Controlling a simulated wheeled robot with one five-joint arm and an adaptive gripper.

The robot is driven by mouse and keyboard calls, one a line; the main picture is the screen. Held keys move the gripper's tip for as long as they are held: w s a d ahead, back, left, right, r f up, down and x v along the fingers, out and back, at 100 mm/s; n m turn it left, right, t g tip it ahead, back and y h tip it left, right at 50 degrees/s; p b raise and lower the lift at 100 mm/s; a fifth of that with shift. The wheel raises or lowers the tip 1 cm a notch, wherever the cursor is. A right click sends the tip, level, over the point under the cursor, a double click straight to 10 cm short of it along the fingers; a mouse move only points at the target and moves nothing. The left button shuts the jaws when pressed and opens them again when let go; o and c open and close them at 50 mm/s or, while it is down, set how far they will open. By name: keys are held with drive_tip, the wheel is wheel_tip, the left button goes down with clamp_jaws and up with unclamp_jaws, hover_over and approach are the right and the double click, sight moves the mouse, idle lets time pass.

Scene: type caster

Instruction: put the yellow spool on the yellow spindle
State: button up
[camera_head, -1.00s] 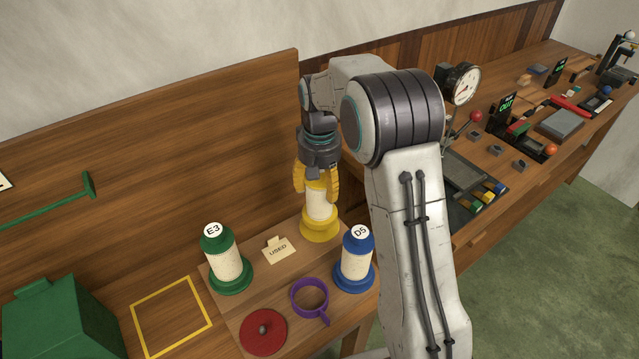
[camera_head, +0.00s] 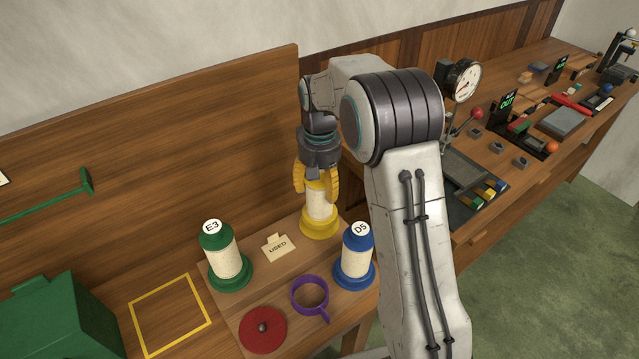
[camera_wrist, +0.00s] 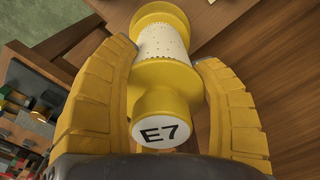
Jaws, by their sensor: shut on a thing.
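The yellow spool (camera_head: 319,204) has a cream wound middle and a wide yellow base. It stands upright at the back of the wooden board, and I cannot tell whether its base touches the board. My gripper (camera_head: 318,184) points down from above with its yellow fingers on both sides of the spool's top. In the wrist view the spool (camera_wrist: 163,80) shows its white cap marked E7 between the two fingers of my gripper (camera_wrist: 168,105). My gripper is shut on the spool. I cannot make out a yellow spindle in either view.
A green spool E3 (camera_head: 223,258) stands to the left and a blue spool D5 (camera_head: 355,258) to the right. A USED card (camera_head: 279,248), purple ring with a handle (camera_head: 310,297) and red disc (camera_head: 263,330) lie between. A yellow square outline (camera_head: 171,314) is bare. A green box (camera_head: 62,320) is at left.

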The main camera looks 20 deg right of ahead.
drive_tip(key=shift+f+b, duration=0.75)
drive_tip(key=shift+f, duration=0.3)
drive_tip(key=o, duration=1.4)
drive_tip(key=shift+r, duration=0.1)
drive_tip(key=shift+r+p, duration=2.5)
drive_tip(key=shift+r, duration=0.45)
drive_tip(key=s+r+n+t+b, duration=0.1)
drive_tip(key=s+r+t, duration=0.1)
drive_tip(key=s+r, duration=0.95)
drive_tip(key=s+f+t, duration=0.1)
drive_tip(key=s, duration=0.4)
drive_tip(key=s+f+t, duration=0.1)
drive_tip(key=s, duration=0.4)
drive_tip(key=s+f+n, duration=0.1)
drive_tip(key=s, duration=0.5)
drive_tip(key=shift+s+t+b, duration=0.1)
drive_tip(key=shift+t+b, duration=0.25)
drive_tip(key=shift+t, duration=0.05)
